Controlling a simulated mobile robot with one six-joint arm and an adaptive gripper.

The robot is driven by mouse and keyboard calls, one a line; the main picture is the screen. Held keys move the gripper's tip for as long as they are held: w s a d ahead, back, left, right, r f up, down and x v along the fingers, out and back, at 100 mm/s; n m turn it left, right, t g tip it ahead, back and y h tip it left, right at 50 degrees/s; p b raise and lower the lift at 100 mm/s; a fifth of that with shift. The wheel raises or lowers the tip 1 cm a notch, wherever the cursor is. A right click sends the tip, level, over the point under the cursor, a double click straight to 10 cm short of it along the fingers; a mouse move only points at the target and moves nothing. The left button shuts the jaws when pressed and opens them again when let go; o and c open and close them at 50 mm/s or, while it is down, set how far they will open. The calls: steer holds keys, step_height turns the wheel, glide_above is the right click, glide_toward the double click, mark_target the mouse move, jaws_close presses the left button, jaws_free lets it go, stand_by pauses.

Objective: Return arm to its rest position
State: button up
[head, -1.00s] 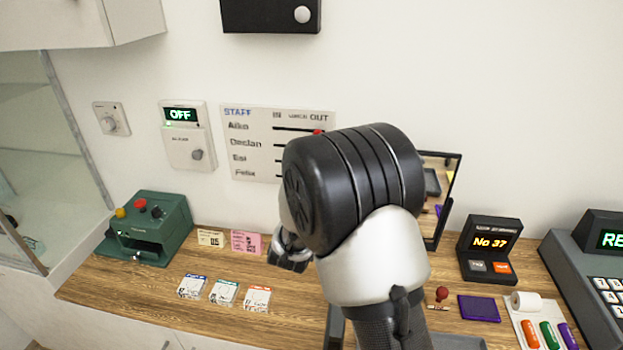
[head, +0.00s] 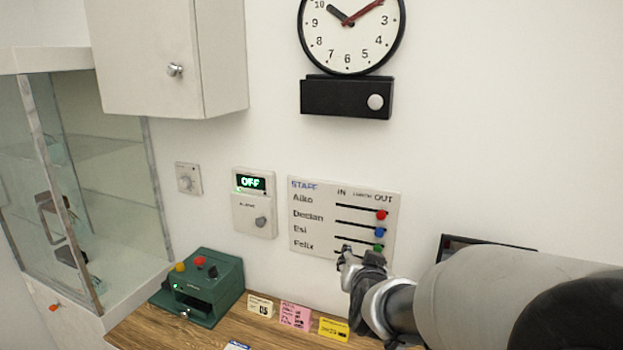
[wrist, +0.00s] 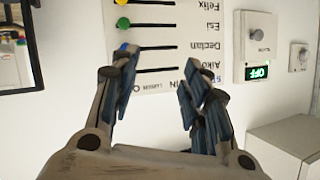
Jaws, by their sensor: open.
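My gripper (head: 350,262) is open and empty in the head view, in front of the lower part of the white staff board (head: 312,236). In the wrist view my gripper (wrist: 158,78) has its fingers apart with the board (wrist: 160,88), upside down, behind them. The red (head: 381,215), blue (head: 379,232) and green (head: 378,247) sliders sit at the OUT end of their rows. A yellow slider (wrist: 121,3) shows at the same end in the wrist view. Whether the fingers touch the board I cannot tell.
A wall box reading OFF (head: 252,217) and a dial (head: 188,178) are left of the board. A green machine (head: 205,287) and cards (head: 295,316) stand on the wooden counter (head: 165,333). A cabinet (head: 150,60), clock (head: 352,50) and black box (head: 345,98) are above.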

steer(key=s+d+f+n+g, duration=0.1)
steer(key=s+g, duration=0.3)
steer(key=s, duration=1.3)
steer(key=s+d+f+n+g, duration=0.1)
steer(key=s+g, duration=0.4)
steer(key=s, duration=1.3)
steer(key=shift+d+f+n+y, duration=0.35)
steer(key=shift+d+n+y, duration=0.1)
steer(key=shift+n, duration=0.65)
